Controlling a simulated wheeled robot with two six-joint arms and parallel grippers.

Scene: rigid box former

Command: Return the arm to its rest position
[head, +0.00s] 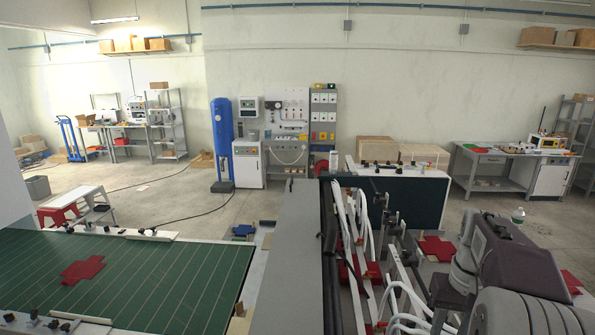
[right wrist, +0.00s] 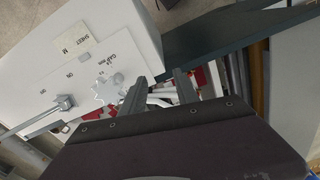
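My right arm (head: 515,262) reaches in at the lower right of the head view, bent, over the right side of the box former (head: 362,225). In the right wrist view my right gripper (right wrist: 160,78) has its two dark fingers apart with nothing held between them. White and red parts show beyond the fingers, with no clear contact. In the head view the fingertips cannot be made out clearly. My left arm and left gripper do not show in either view.
A white panel (right wrist: 75,65) with a knob and a lever lies close to the gripper in the right wrist view. White tubes and dark rods crowd the machine. A green striped table (head: 150,285) with a red cross-shaped sheet (head: 83,270) stands left.

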